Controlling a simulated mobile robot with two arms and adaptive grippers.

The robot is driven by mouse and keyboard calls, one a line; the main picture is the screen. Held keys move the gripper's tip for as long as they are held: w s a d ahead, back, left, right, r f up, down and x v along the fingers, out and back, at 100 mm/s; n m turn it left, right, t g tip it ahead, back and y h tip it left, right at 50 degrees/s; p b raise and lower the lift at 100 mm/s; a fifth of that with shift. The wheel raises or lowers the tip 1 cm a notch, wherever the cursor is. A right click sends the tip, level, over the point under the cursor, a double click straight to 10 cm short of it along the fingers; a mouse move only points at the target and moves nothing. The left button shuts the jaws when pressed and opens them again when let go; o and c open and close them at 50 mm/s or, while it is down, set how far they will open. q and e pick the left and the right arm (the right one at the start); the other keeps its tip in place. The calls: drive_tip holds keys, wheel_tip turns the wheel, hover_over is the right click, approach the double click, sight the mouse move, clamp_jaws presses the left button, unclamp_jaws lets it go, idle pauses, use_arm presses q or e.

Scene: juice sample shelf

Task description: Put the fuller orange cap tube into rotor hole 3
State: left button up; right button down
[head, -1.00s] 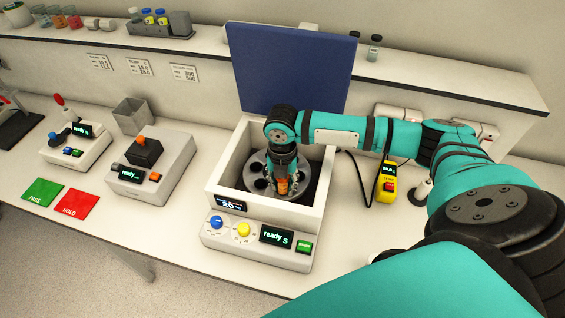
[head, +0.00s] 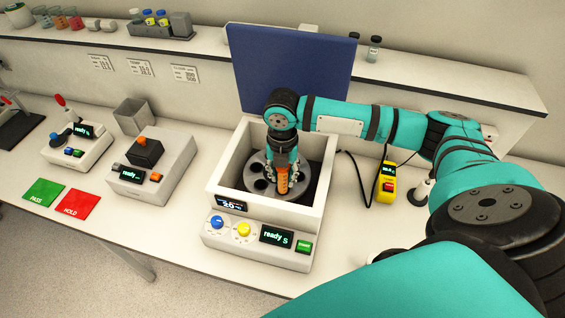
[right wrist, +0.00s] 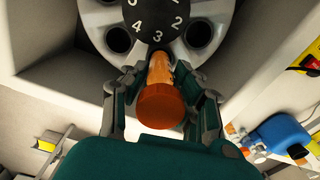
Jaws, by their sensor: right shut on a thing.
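My right gripper (head: 282,172) is inside the open centrifuge (head: 222,165) and shut on the orange cap tube (head: 283,182), above the front of the grey rotor (head: 256,168). In the right wrist view my right gripper (right wrist: 160,78) has a finger on each side of the tube, and its orange cap (right wrist: 160,106) faces the camera. The tube's far end is by the number 3 on the black rotor hub (right wrist: 157,18). I cannot tell whether its tip is in a hole. Dark open holes show on the rotor (right wrist: 117,39). My left gripper is not in view.
The blue lid (head: 290,68) stands open behind the bowl. The bowl walls surround my gripper closely. A yellow handheld device (head: 386,183) with a cable is at the right. Green (head: 44,192) and red (head: 77,204) pads and two other machines are at the left.

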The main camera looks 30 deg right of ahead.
drive_tip(key=shift+r, duration=0.35)
drive_tip(key=c, duration=0.9)
unclamp_jaws()
drive_tip(key=shift+c, duration=0.2)
drive_tip(key=shift+r, duration=0.1)
wheel_tip(320, 180, up, 12)
drive_tip(key=shift+f, duration=0.1)
